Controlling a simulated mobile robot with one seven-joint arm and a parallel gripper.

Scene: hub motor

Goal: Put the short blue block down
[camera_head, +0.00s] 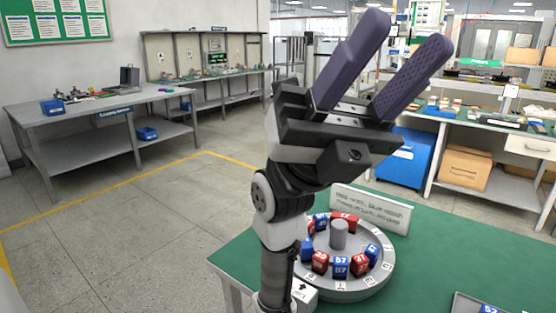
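My gripper (402,38) is raised high in front of the camera, its two dark purple fingers pointing up and right. The fingers are apart, and I see no block between them. Below it, a round grey hub (352,294) with a central post (338,235) sits on a green table. I cannot tell which is the short one. My arm hides part of the hub's left side.
A white sign (370,210) stands behind the hub. A dark tray (462,300) is cut off at the bottom right. The green table top (430,260) is clear between hub and tray. Grey workbenches (90,105) stand at the back left, with open floor before them.

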